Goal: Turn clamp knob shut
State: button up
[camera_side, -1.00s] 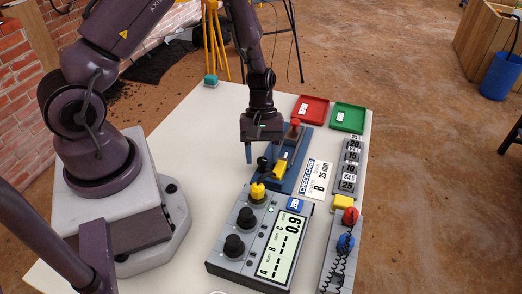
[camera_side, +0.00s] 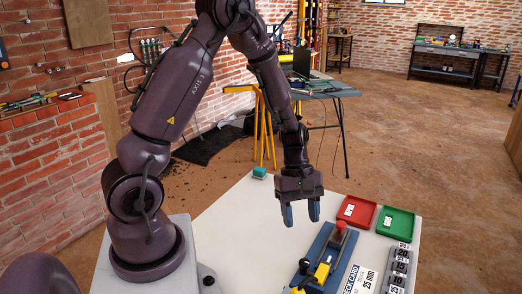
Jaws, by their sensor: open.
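A blue fixture (camera_side: 337,257) stands on the white table and is cut off by the bottom edge of the side view. It carries a red part (camera_side: 340,227) at its far end, a yellow piece (camera_side: 322,272) nearer, and a black ball knob (camera_side: 304,266) at its left. I cannot tell for sure which is the clamp knob. My gripper (camera_side: 300,218) points down, open and empty, its blue-grey fingers apart. It appears above and left of the fixture's far end, touching nothing that I can see.
A red tray (camera_side: 357,212) and a green tray (camera_side: 396,222) lie right of the fixture. A grey rack of numbered weights (camera_side: 398,266) and a white check card (camera_side: 362,280) are nearer. The white table (camera_side: 240,215) is clear to the left.

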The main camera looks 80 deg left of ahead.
jog(key=s+d+r+m+t+y, duration=0.1)
jog(key=s+d+r+m+y, duration=0.1)
jog(key=s+r+m, duration=0.3)
jog(key=s+d+r+m+t+y, duration=0.2)
jog(key=s+r+m, duration=0.3)
jog(key=r+m, duration=0.7)
jog(key=shift+s+d+r+t+y, duration=0.2)
jog(key=shift+d+r+t+y, duration=0.15)
jog(key=shift+r, duration=0.75)
jog(key=r, duration=0.1)
jog(key=d+r+t, duration=0.1)
jog(key=s+r+m+t, duration=0.1)
jog(key=shift+d+r, duration=0.2)
jog(key=shift+d, duration=0.1)
